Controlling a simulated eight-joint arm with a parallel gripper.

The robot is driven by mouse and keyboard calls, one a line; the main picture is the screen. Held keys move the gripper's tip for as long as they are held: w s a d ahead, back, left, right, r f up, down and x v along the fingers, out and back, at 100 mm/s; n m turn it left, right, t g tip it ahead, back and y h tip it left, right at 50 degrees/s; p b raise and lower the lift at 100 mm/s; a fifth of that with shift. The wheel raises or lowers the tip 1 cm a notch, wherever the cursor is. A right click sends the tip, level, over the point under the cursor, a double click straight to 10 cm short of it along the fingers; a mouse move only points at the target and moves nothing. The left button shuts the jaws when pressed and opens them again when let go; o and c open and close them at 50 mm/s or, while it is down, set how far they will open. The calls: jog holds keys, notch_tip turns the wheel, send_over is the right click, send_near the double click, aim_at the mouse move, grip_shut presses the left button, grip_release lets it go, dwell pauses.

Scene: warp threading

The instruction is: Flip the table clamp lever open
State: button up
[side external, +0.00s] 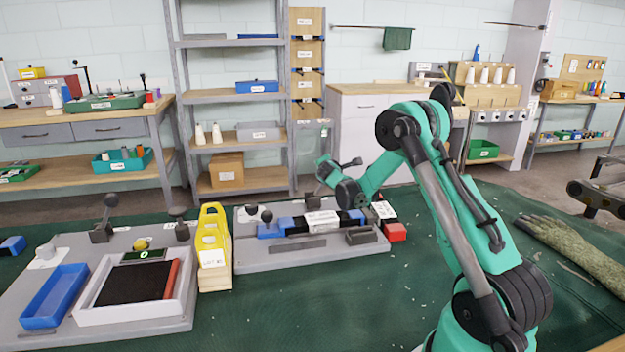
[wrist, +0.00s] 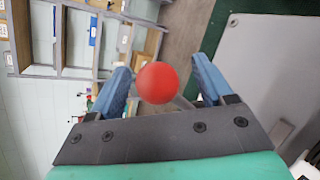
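In the wrist view a round red knob (wrist: 157,83) sits between the two blue-padded fingers of my gripper (wrist: 161,66), with a gap on each side. The fingers are apart and hold nothing. A grey bar (wrist: 182,102), perhaps the clamp lever, shows partly behind the knob; the rest is hidden. In the side external view my wrist end (side external: 327,172) is above the back edge of the middle grey board (side external: 290,262). The red knob cannot be made out there, and my fingers are too small to read.
The middle board carries blue and dark blocks. A yellow stand (side external: 213,245) is left of it. The left board holds a blue tray (side external: 55,295), a white-rimmed tray (side external: 188,303) and dark upright clamps (side external: 104,222). A glove (side external: 575,245) lies right. Green mat is clear in front.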

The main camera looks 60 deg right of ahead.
jog(key=shift+v, duration=2.8)
jog(key=s+a+r+m+t+y, duration=0.1)
jog(key=a+r+m+y, duration=0.15)
jog(key=a, duration=0.55)
jog(key=a+r+m+y, duration=0.2)
jog(key=a+m+y, duration=0.15)
jog(key=a, duration=0.35)
jog(key=s+a+f+m+y, duration=0.1)
jog(key=s+a+m+y, duration=0.2)
jog(key=a, duration=0.5)
jog(key=s+a+m+y, duration=0.3)
jog(key=s+a, duration=0.3)
jog(key=a, duration=0.2)
jog(key=shift+a+f, duration=0.2)
jog(key=shift+f, duration=0.2)
jog(key=shift+o, duration=0.3)
jog(key=shift+s, duration=0.1)
